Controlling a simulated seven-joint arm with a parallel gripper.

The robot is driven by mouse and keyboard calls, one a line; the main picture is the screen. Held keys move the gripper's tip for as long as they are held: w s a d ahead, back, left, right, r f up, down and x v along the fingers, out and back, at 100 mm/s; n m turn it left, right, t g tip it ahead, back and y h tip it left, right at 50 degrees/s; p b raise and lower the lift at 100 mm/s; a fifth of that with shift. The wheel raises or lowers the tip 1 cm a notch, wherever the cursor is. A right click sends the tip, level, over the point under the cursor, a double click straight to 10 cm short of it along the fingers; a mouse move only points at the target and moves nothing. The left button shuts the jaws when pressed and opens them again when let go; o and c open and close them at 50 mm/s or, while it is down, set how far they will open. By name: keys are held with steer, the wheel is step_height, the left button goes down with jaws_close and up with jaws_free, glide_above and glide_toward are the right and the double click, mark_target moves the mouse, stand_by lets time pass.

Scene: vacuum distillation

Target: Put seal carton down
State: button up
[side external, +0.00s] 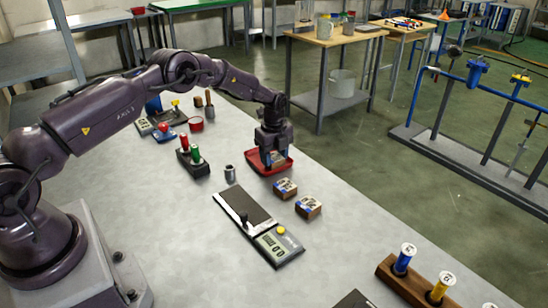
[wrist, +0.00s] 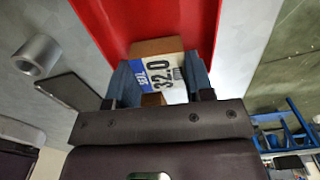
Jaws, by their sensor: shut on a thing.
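My gripper (side external: 273,158) points down at the red tray (side external: 283,168) on the grey bench. In the wrist view its two blue-grey fingers (wrist: 160,76) are shut on the seal carton (wrist: 167,70), a brown box with a white and blue label reading 32.0. The carton is over the tray's red floor (wrist: 135,20). I cannot tell whether it touches the floor. In the side external view the fingers and tray mostly hide the carton.
Two similar small cartons (side external: 285,188) (side external: 308,207) sit just in front of the tray. A metal cylinder (side external: 230,173) stands to its left, near a dark block with red and green pegs (side external: 193,164). A flat device with a display (side external: 262,228) lies nearer.

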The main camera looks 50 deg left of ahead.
steer(key=shift+f, duration=0.35)
steer(key=shift+f, duration=0.1)
steer(key=o, duration=0.9)
